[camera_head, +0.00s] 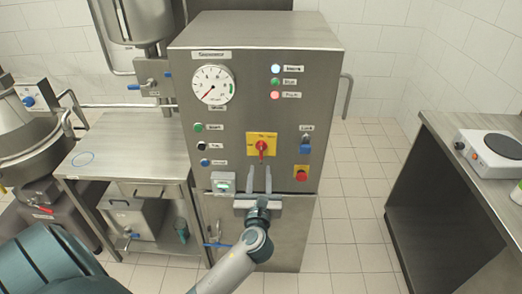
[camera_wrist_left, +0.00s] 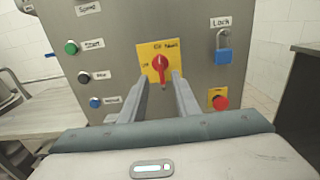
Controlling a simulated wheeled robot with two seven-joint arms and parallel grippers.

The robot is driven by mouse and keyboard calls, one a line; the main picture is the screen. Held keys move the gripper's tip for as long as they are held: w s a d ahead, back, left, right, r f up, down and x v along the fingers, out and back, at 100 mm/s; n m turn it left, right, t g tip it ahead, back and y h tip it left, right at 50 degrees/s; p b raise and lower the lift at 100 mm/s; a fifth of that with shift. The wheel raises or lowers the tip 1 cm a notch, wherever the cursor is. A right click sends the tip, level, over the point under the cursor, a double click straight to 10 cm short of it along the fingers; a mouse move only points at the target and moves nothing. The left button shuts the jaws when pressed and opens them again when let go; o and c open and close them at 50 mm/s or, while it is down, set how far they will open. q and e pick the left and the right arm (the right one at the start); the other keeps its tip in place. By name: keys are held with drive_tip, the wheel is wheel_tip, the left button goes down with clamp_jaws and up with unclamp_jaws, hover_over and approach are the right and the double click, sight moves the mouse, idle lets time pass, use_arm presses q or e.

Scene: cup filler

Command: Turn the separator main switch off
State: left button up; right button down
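The separator cabinet (camera_head: 225,130) is a grey steel box with a dial gauge and lamps. Its main switch is a red rotary handle (camera_head: 262,148) on a yellow square plate (camera_head: 252,140); the handle (camera_wrist_left: 160,65) stands about upright in the left wrist view. My left gripper (camera_head: 259,180) is just below the switch in the head view, fingers pointing at the panel. Its two fingers (camera_wrist_left: 163,80) are apart, with nothing between them; in the wrist view their tips reach the plate's lower edge. I cannot tell how far they are from the panel. My right gripper is not in view.
A blue padlock (camera_head: 305,148) hangs right of the switch, above a red stop button (camera_head: 301,173). Green, black and blue buttons (camera_head: 200,145) sit at the left. A steel table (camera_head: 125,145) stands left, and a bench with a hot plate (camera_head: 492,150) stands right.

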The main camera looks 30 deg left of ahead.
sight(261, 150)
use_arm(q)
drive_tip(key=p+x, duration=0.2)
drive_tip(key=x, duration=0.8)
drive_tip(key=shift+w+a, duration=0.1)
drive_tip(key=shift+w, duration=0.1)
drive_tip(key=shift+c, duration=0.6)
clamp_jaws()
